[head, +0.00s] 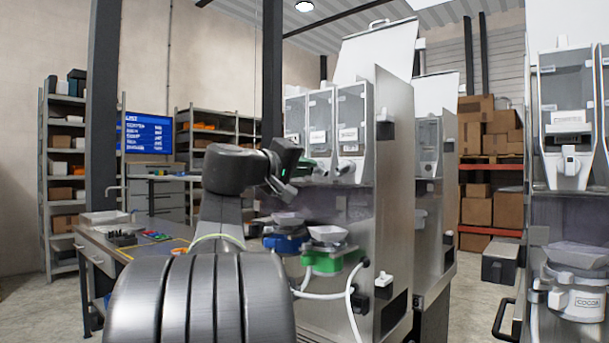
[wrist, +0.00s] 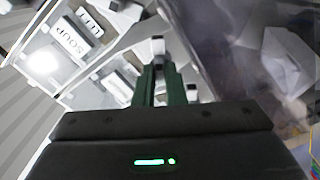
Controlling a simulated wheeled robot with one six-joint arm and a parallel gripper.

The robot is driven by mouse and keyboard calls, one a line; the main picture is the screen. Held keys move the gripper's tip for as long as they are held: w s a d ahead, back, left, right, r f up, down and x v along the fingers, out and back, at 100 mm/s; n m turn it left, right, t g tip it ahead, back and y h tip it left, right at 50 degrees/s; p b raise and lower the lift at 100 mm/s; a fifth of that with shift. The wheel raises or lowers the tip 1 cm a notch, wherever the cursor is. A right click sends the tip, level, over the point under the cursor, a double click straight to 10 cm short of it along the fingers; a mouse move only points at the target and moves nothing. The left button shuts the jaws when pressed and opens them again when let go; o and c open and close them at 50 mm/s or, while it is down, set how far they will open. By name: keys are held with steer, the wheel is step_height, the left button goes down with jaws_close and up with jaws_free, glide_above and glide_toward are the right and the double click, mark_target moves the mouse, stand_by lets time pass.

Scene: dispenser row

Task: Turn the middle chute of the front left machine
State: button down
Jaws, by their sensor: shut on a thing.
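The front left machine (head: 378,215) is a tall steel cabinet with several clear canisters in a row behind its upper opening. The middle canister (head: 319,118) has a white chute (head: 320,168) below it, partly covered by my gripper. My gripper (head: 304,164) is at the chute row, to the left of the right chute (head: 346,168). In the wrist view, its dark green fingers (wrist: 160,82) are shut on a small pale piece with a dark end (wrist: 158,46), which looks like part of a chute. Most of that chute is hidden by the fingers and gripper body.
Blue (head: 285,242) and green (head: 326,262) holders with bowls stand below the chutes. Another machine (head: 565,130) stands at the right. A workbench (head: 150,262) with small items is at the left. The floor between the machines is partly clear.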

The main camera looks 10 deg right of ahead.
steer(key=shift+f, duration=0.1)
stand_by(0.3)
steer(key=c, duration=1.5)
jaws_free()
steer(key=v, duration=1.3)
steer(key=shift+s+a, duration=0.25)
steer(key=shift+a, duration=0.05)
steer(key=shift+d, duration=0.1)
steer(key=x, duration=1.3)
steer(key=shift+w+d, duration=0.2)
steer(key=shift+w, duration=0.1)
steer(key=shift+s+a, duration=0.1)
